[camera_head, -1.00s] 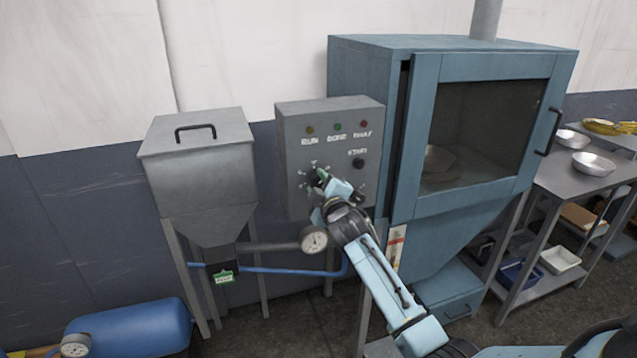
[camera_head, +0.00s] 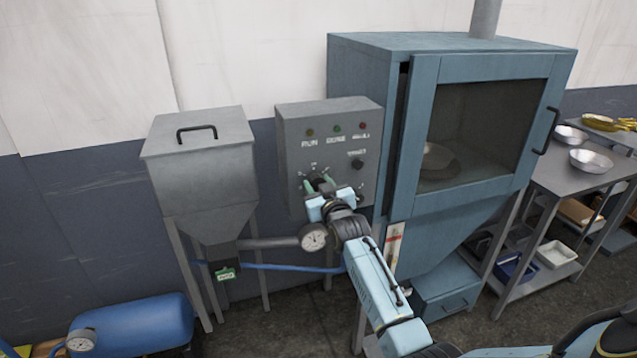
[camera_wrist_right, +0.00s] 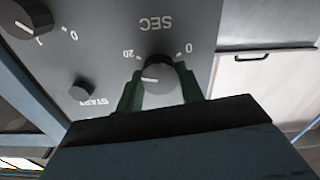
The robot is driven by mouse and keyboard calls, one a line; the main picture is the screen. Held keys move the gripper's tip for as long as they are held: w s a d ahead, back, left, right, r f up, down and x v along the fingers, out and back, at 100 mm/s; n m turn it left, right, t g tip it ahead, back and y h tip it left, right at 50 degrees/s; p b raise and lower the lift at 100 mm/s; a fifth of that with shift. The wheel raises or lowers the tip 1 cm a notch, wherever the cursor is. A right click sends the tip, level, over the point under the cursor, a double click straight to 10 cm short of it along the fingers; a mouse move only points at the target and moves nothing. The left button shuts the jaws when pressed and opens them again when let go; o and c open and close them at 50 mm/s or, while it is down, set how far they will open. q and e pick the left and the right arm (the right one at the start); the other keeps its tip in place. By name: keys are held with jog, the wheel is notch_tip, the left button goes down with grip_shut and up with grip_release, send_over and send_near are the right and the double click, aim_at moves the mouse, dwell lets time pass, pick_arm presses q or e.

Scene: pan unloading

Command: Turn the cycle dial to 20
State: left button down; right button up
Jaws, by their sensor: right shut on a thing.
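The dial (camera_wrist_right: 159,75) marked SEC shows in the right wrist view, with the panel upside down there. Its scale has 0 on the right and 20 on the left. A white mark on the dial sits on its left side, the side of the 20; I cannot tell if it lines up with the number. My right gripper (camera_wrist_right: 160,88) is shut on this dial, one green finger on each side. In the head view my right gripper (camera_head: 321,186) is at the lower part of the grey control box (camera_head: 293,150) and largely hides the dial. My left gripper is not in view.
A START button (camera_wrist_right: 82,89) and a second dial (camera_wrist_right: 27,16) sit beside the held dial. A blue cabinet (camera_head: 420,210) with a glass door stands right of the box.

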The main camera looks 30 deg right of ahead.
jog(key=shift+m+p, duration=0.35)
jog(key=shift+m, duration=1.15)
jog(key=o, duration=1)
jog(key=shift+s, duration=0.1)
jog(key=v, duration=1.3)
jog(key=shift+b, duration=0.45)
jog(key=shift+s+a, duration=0.1)
